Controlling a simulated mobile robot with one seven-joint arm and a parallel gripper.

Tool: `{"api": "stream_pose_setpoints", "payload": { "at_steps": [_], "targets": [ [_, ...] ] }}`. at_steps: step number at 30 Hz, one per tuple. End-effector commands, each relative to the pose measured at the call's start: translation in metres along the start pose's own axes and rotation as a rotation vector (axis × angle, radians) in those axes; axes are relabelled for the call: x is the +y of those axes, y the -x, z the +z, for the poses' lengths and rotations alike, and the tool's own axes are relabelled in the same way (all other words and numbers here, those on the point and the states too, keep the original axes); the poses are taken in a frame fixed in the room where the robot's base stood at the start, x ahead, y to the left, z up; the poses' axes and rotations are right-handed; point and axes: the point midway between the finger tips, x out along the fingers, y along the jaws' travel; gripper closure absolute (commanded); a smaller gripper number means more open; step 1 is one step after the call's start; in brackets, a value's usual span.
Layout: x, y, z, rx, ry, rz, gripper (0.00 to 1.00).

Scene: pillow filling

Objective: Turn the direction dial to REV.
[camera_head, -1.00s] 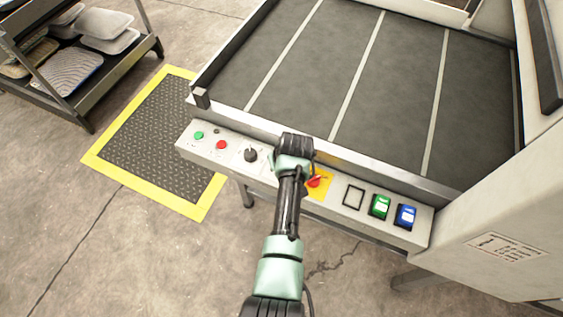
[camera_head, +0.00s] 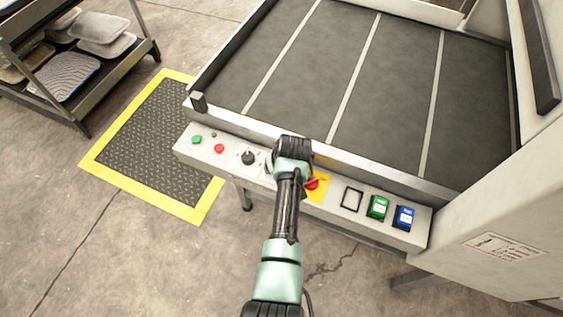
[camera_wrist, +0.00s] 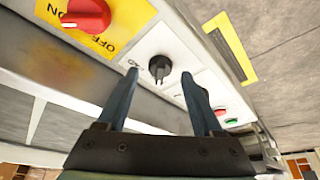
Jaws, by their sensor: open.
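The control panel (camera_head: 330,193) runs along the front of the machine. In the wrist view a black dial (camera_wrist: 160,68) with a ridged grip sits on a white plate, beyond and between my fingertips; its label is too small to read. My gripper (camera_wrist: 160,95) is open and empty, its two blue-grey fingers apart and not visibly touching the dial. In the head view my gripper (camera_head: 293,150) is over the panel and hides part of it. A black dial (camera_head: 249,157) shows just left of it; I cannot tell whether it is the same dial.
A red rotary switch (camera_wrist: 86,14) on a yellow ON/OFF plate is beside the dial. Red (camera_head: 219,148) and green (camera_head: 196,139) buttons lie left on the panel; green (camera_head: 377,207) and blue (camera_head: 404,216) rockers lie right. A raised machine edge (camera_head: 350,160) runs behind.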

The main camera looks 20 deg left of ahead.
Motion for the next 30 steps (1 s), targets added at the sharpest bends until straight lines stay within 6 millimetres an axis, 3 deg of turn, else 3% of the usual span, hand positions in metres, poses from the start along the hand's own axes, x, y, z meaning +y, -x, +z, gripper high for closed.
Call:
{"api": "stream_pose_setpoints", "payload": {
  "at_steps": [21, 30],
  "targets": [
    [0.001, 0.113, 0.000, 0.002, -0.001, 0.002, 0.32],
    [0.000, 0.127, 0.001, -0.001, -0.001, 0.000, 0.32]
  ]
}}
